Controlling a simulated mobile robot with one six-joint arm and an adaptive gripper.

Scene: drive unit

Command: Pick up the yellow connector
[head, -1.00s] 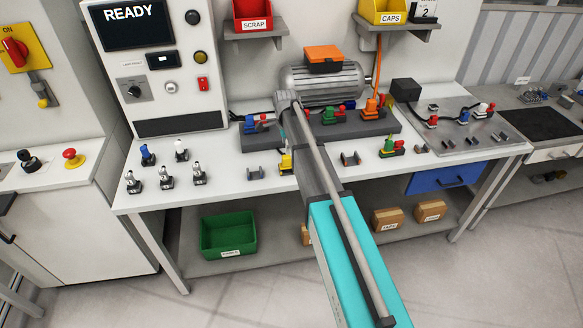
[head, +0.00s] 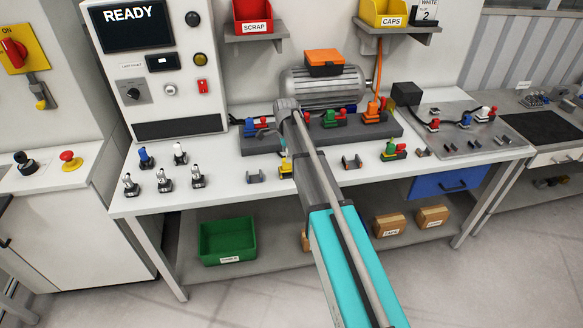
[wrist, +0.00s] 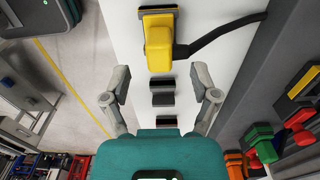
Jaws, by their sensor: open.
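The yellow connector (wrist: 158,45) shows at the top middle of the wrist view, on the white bench top, with a black cable running off to the right. In the head view the yellow connector (head: 285,166) stands near the bench's front edge, partly hidden by my arm. My gripper (wrist: 161,80) is open and empty in the wrist view. Its two fingers are spread wide, and the connector lies ahead of them, not between them.
Dark clips (wrist: 162,99) lie between and below the fingers in the wrist view. In the head view, several small connectors (head: 165,180) stand at left and a grey block with coloured plugs (head: 353,131) lies behind. A green bin (head: 228,241) sits on the lower shelf.

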